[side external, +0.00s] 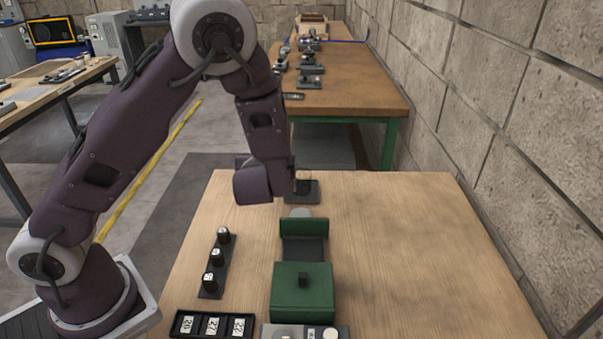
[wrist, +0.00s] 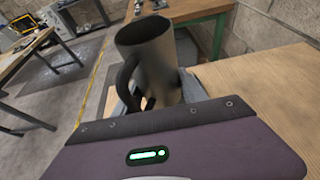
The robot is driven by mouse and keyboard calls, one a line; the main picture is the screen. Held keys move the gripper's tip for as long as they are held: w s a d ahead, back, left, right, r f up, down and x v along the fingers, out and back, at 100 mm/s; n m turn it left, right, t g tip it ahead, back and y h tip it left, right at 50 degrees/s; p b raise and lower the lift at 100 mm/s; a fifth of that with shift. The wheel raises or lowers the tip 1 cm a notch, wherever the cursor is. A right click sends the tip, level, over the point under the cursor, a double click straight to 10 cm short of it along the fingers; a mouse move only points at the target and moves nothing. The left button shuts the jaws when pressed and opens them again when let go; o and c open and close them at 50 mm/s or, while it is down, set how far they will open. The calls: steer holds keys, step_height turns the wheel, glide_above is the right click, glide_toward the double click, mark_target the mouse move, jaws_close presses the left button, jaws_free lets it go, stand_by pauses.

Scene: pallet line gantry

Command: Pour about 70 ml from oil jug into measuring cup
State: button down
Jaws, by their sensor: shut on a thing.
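A dark grey metal jug (wrist: 152,62) with a black loop handle on its left stands in front of the wrist camera, leaning a little, its rim uppermost. I take it to be the oil jug; its contents are hidden. My gripper (wrist: 160,95) is shut around the jug's lower body, one finger showing on each side. In the side view, my wrist hides the jaws and most of what they hold. A small pale, round-looking thing (side external: 303,175) shows beside my wrist above a dark plate (side external: 302,193). I cannot tell whether it is the measuring cup.
A green box with a black knob (side external: 302,290) and a green upright block (side external: 304,228) stand mid-table. A dark strip with several labelled black pieces (side external: 215,257) lies to their left. A numbered tray (side external: 213,324) is at the front. The table's right side (side external: 420,255) is clear, near a block wall.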

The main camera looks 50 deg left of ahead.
steer(key=shift+n+g+y, duration=0.6)
steer(key=shift+n, duration=0.1)
steer(key=w+d+f, duration=0.1)
steer(key=w+f, duration=0.2)
steer(key=w, duration=0.2)
steer(key=w+d+f, duration=0.2)
steer(key=w+f, duration=0.1)
steer(key=w, duration=0.2)
steer(key=w+d+f, duration=0.1)
steer(key=w+f, duration=0.3)
steer(key=w, duration=0.1)
steer(key=shift+w+d, duration=0.25)
steer(key=shift+d, duration=0.1)
steer(key=shift+w+d+f+n+g+y, duration=0.1)
steer(key=shift+d+f+n+g+y, duration=0.05)
steer(key=shift+f+n+g+y, duration=0.2)
steer(key=shift+w+d+f+n+g+y, duration=0.1)
steer(key=shift+f+n+g+y, duration=0.15)
steer(key=shift+n+g, duration=0.2)
steer(key=shift+s+d+f+n+g+y, duration=0.5)
steer(key=shift+s+d+f+n+g, duration=0.15)
steer(key=shift+n+g, duration=0.3)
steer(key=shift+r, duration=0.15)
